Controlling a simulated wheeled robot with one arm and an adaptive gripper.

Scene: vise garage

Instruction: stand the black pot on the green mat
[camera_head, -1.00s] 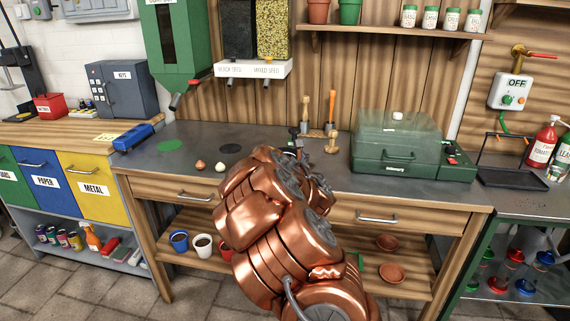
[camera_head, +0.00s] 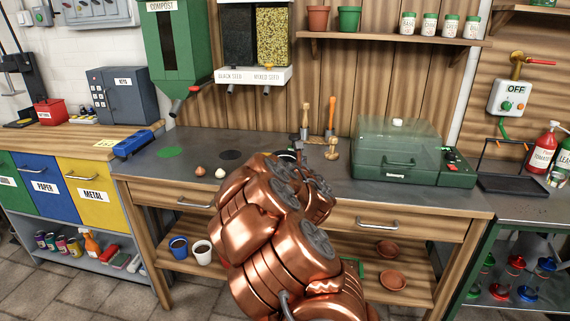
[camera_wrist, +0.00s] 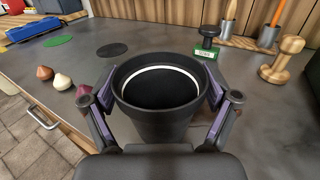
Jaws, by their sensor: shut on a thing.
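The black pot (camera_wrist: 160,115) is upright between the two fingers of my gripper (camera_wrist: 160,100), which is shut on it. Its open rim faces the wrist camera; a pale ring shows inside. Its base is hidden, so I cannot tell whether it touches the bench. In the head view my arm hides most of the gripper and pot. The round green mat (camera_head: 168,152) lies flat and bare at the bench's left; it also shows at the upper left of the wrist view (camera_wrist: 58,40). The pot is to the right of it, apart.
A round black mat (camera_head: 230,154) lies right of the green one. A blue tool (camera_head: 133,142) is at the bench's left edge. A stamp (camera_wrist: 207,42), a wooden tool (camera_wrist: 285,58) and a green lidded box (camera_head: 398,160) stand to the right.

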